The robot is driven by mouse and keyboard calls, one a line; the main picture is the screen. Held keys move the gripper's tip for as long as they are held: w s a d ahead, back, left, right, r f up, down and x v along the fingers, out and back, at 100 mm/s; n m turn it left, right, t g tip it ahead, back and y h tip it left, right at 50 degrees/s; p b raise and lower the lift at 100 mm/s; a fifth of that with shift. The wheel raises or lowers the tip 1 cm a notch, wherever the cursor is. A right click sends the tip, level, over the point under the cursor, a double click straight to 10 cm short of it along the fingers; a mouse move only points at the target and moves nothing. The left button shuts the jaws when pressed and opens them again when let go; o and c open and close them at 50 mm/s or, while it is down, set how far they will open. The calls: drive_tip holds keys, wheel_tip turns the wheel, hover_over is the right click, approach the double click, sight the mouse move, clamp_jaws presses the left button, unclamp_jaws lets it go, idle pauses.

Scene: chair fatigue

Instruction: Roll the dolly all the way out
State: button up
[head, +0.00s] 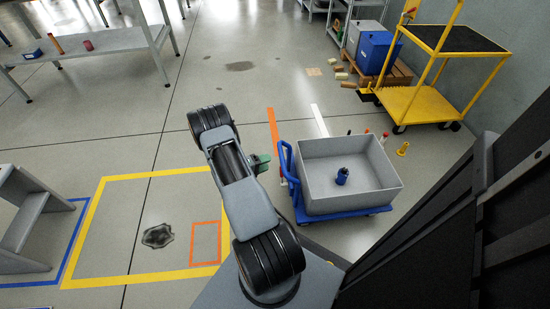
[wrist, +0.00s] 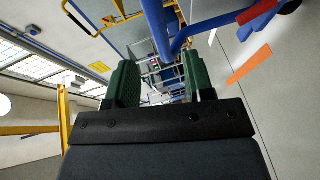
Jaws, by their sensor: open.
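The dolly is a low blue platform (head: 345,214) with a blue upright handle (head: 287,160) on its left side. A grey open bin (head: 345,206) rides on it and holds a small dark blue object (head: 342,176). My gripper (head: 262,163) is just left of the handle, with green finger pads. In the wrist view my gripper (wrist: 160,82) is open, its two green fingers apart. The blue handle (wrist: 158,30) shows beyond the fingertips and runs toward the upper right. I cannot tell whether it touches a finger.
A yellow cart (head: 424,104) and a pallet with blue and grey boxes stand at the back right. Small bottles and a yellow piece (head: 403,149) are on the floor behind the bin.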

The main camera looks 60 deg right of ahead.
drive_tip(key=v, duration=0.6)
drive_tip(key=shift+p, duration=0.45)
drive_tip(key=w+a+r+y+p, duration=0.15)
drive_tip(key=r+p, duration=0.25)
drive_tip(key=r, duration=0.5)
drive_tip(key=a+r+y+p, duration=0.2)
drive_tip(key=a+r+p, duration=0.15)
drive_tip(key=r, duration=0.55)
drive_tip(key=s+a+r+n+t+y+p, duration=0.2)
drive_tip(key=a+r+p, duration=0.6)
drive_tip(key=r, duration=0.6)
drive_tip(key=s+a+r+n+t+y+p, duration=0.1)
drive_tip(key=a+r+t+y+p, duration=0.4)
drive_tip(key=r, duration=1)
drive_tip(key=s+a+r+n+t+y+p, duration=0.2)
drive_tip(key=a+r+n+t+y+p, duration=0.1)
drive_tip(key=a+r+p, duration=0.8)
wheel_tip(320, 180, up, 4)
drive_tip(key=shift+s+a+n+t+y+p, duration=0.3)
drive_tip(key=shift+s+a+t+y, duration=0.1)
drive_tip(key=shift+a, duration=0.25)
drive_tip(key=shift+c, duration=0.5)
